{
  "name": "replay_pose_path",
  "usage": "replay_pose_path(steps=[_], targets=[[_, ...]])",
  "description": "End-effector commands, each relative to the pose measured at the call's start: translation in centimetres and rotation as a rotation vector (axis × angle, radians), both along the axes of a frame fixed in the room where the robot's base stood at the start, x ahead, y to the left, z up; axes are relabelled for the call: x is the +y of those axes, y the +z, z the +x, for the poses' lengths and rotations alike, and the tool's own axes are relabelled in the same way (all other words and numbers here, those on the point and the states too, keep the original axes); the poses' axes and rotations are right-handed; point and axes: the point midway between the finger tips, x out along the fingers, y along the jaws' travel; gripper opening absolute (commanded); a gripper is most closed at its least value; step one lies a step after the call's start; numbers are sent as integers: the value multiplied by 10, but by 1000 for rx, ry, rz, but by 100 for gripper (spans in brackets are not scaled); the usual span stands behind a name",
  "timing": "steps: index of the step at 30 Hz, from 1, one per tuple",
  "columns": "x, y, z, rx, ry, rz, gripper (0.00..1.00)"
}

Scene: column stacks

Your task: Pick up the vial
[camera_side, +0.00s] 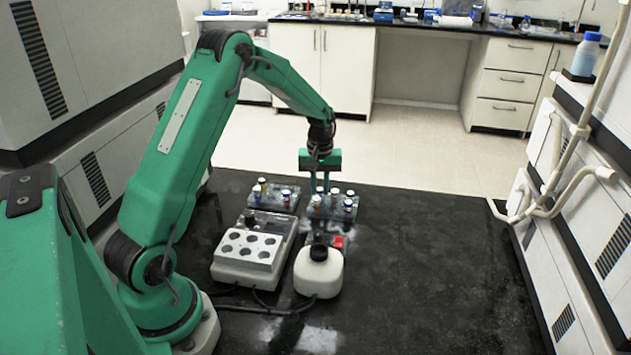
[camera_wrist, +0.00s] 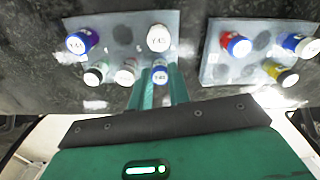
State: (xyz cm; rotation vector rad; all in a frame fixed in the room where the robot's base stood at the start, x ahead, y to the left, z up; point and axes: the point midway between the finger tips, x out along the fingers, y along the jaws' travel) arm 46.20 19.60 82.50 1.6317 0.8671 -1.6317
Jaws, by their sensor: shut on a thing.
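My gripper (camera_side: 320,188) points down over the right-hand vial rack (camera_side: 332,213) in the side view. In the wrist view my gripper (camera_wrist: 160,86) has its two green fingers on either side of a vial (camera_wrist: 160,75) with a white labelled top and a blue band. The jaws are shut on this vial. Its lower part is hidden, and I cannot tell whether it is clear of the rack. Around it on the same rack (camera_wrist: 100,24) stand several other vials, including a white-capped one (camera_wrist: 158,38) and a blue one (camera_wrist: 81,41).
A second rack (camera_side: 273,203) with several vials stands to the left in the side view. In front are a grey block with round wells (camera_side: 248,258) and a white bottle with a black cap (camera_side: 318,274). A red part (camera_side: 338,242) sits behind the bottle. The dark bench (camera_side: 430,270) is clear to the right.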

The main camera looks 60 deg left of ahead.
Motion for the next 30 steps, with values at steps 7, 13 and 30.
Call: replay_pose_path(steps=[7,13,30], targets=[[0,1,0,0,0,0,0],[0,10,1,-2,0,1,0],[-56,75,-7,-3,-5,1,0]])
